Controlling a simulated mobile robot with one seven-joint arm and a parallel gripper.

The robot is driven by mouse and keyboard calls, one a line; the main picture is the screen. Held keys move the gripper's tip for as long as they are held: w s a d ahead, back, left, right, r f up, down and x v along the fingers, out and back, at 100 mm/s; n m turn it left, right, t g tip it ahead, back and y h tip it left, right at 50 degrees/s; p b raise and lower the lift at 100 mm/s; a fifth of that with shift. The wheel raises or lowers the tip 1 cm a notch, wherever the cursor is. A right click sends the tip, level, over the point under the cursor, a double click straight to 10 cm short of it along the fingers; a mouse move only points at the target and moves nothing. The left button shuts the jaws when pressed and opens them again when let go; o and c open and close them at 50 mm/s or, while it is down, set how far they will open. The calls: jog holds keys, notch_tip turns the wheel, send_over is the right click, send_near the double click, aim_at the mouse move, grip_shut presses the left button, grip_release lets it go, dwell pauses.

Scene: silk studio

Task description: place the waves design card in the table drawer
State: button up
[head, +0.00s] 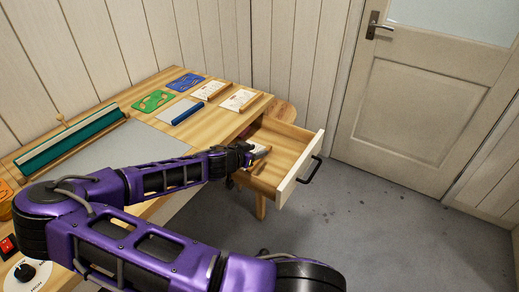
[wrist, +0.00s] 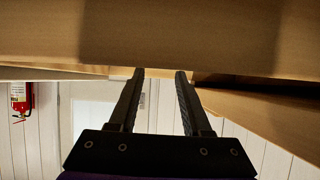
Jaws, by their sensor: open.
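The table drawer (head: 292,148) is pulled open at the table's right end, with a pale front and a black handle. My gripper (head: 250,152) is at the drawer's near left side. In the wrist view its two fingers (wrist: 160,76) are apart with nothing seen held between them, close to wooden boards. A small pale and wood-coloured thing (head: 261,153) shows in the drawer beside my gripper; I cannot tell what it is. A blue patterned card (head: 184,87) and a green one (head: 153,101) lie at the table's back. I cannot tell which card bears waves.
White cards with wooden strips (head: 208,90) (head: 240,99) and a grey pad with a blue bar (head: 187,113) lie on the table (head: 222,122). A green-and-wood device (head: 75,140) stands at left. A stool (head: 281,110) stands behind the drawer. Floor (head: 370,220) at right is clear.

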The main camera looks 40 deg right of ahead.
jog(key=v, duration=0.9)
jog(key=shift+s+a+r+p, duration=0.1)
jog(key=shift+s+a+p, duration=0.05)
jog(key=shift+a+p, duration=0.15)
